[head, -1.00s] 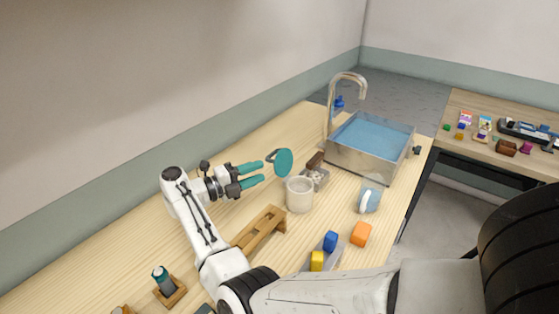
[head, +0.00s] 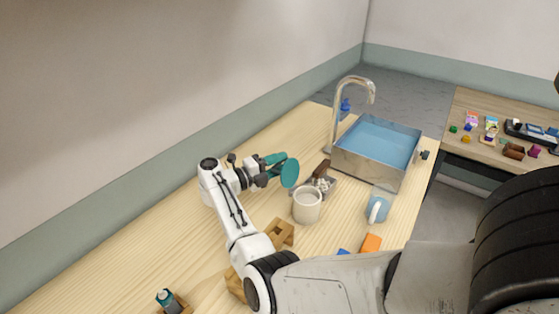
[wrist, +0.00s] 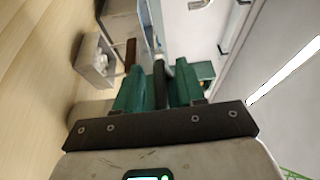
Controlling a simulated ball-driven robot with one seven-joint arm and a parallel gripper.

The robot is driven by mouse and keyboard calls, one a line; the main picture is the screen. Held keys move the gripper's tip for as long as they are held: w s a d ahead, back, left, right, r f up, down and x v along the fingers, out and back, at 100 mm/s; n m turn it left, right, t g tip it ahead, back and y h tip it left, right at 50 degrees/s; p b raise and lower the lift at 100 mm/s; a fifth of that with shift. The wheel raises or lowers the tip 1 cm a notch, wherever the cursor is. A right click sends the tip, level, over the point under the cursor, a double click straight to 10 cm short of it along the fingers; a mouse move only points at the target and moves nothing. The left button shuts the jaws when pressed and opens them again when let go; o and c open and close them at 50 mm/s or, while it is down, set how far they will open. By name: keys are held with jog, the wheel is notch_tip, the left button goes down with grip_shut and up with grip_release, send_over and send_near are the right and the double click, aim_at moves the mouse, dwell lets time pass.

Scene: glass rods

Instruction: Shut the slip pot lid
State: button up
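The slip pot (head: 307,207) is a cream, round pot on the wooden counter. In the wrist view, the fingers (wrist: 162,88) are close together on a dark piece, which looks like the lid's handle. The exact contact is partly hidden.
A grey tray (head: 329,187) with pale lumps and a brown block stands behind the pot. A sink (head: 372,165) with a tap is beyond it. A glass mug (head: 378,207) stands to the right; an orange block (head: 371,243) and wooden rack (head: 282,232) are nearer.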

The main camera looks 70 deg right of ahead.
jog(key=shift+s+d, duration=0.15)
jog(key=shift+d, duration=0.05)
jog(key=shift+c, duration=0.5)
grip_shut()
jog(key=shift+f, duration=0.1)
